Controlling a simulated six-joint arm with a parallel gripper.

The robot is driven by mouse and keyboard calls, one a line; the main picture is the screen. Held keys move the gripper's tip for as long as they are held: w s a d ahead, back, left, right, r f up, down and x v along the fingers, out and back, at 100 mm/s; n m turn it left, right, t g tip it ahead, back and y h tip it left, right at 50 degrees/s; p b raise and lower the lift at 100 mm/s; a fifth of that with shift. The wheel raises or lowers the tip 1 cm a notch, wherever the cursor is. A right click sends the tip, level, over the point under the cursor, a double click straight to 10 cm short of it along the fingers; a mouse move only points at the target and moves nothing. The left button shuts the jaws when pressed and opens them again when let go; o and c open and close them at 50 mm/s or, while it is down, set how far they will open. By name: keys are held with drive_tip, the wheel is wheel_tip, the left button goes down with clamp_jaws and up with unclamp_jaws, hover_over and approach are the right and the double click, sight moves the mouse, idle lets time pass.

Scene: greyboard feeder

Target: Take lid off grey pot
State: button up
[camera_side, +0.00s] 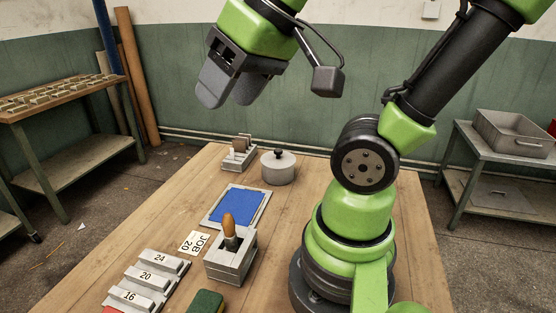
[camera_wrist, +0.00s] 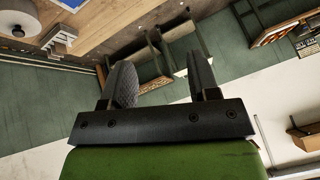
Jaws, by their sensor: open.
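The grey pot (camera_side: 278,172) stands upright on the wooden table, toward its far edge. In the wrist view the pot (camera_wrist: 19,21) shows partly at the top left corner, cut off by the frame edge. My gripper (camera_side: 228,104) is high above the table, up and to the left of the pot in the side view, well apart from it. In the wrist view its two fingers (camera_wrist: 165,82) are spread with nothing between them.
Beside the pot is a small grey rack (camera_side: 240,153). Nearer are a blue pad in a grey tray (camera_side: 236,205), a grey box (camera_side: 231,262) holding an orange-handled tool, a "JOB 20" card (camera_side: 194,243), numbered blocks (camera_side: 147,283) and a green sponge (camera_side: 206,303).

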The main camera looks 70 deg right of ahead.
drive_tip(key=w+d+f+n+g+h, duration=0.2)
drive_tip(key=w+d, duration=0.5)
drive_tip(key=d, duration=0.3)
drive_tip(key=n+g, duration=0.4)
drive_tip(key=n, duration=0.1)
hover_over(278, 149)
drive_tip(key=shift+y, duration=0.4)
wheel_tip(278, 149, down, 17)
drive_tip(key=shift+s+f, duration=0.1)
drive_tip(key=shift+f, duration=0.05)
wheel_tip(278, 149, down, 6)
drive_tip(key=shift+a+r, duration=0.1)
drive_tip(key=c, duration=1)
